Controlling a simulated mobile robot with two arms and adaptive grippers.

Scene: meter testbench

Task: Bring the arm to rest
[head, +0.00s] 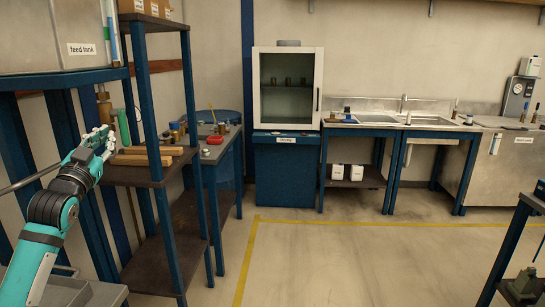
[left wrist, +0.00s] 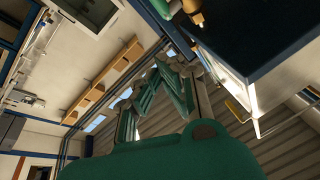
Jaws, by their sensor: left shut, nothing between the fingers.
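My left arm (head: 55,205), teal and black, comes in from the left. It is raised and bent. My left gripper (head: 108,140) is in front of the blue shelf rack, close to its posts and its middle shelf; I cannot tell whether it touches them. It is shut with nothing between the fingers. In the left wrist view the gripper's fingers (left wrist: 160,90) point up the picture, past the green housing at the bottom. My right gripper is not in view.
The rack's middle shelf (head: 130,176) holds wooden pieces. The feed tank (head: 30,40) stands left. A fume cupboard (head: 287,88), a sink bench (head: 420,122) and a steel cabinet (head: 490,165) line the back. The middle floor (head: 370,240) is clear. A blue-framed stand (head: 505,255) is at right.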

